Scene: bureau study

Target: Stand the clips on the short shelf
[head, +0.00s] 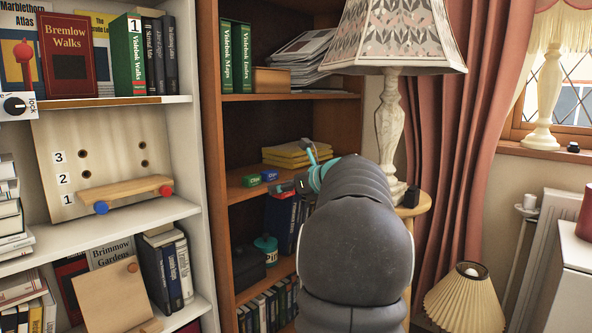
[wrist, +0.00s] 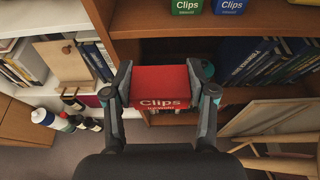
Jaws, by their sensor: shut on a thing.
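My gripper (wrist: 160,78) is shut on a red box labelled Clips (wrist: 160,88), with one finger on each side of it. In the head view my gripper (head: 306,180) is at the front of the brown bookcase, mostly hidden behind my arm. A green clips box (head: 251,180) and a blue clips box (head: 270,175) stand side by side on the bookcase's middle shelf. The green box (wrist: 188,6) and blue box (wrist: 230,6) also show at the top of the wrist view. A short wooden shelf (head: 125,190) sits low on a pegboard at left, between blue and red pegs; its top is bare.
Yellow folders (head: 295,153) lie on the middle shelf behind the gripper. A lamp (head: 391,130) stands on a small round table close to my arm's right. The white bookcase's upright (head: 190,130) separates the pegboard from the brown bookcase. Bottles (wrist: 65,121) show lower left in the wrist view.

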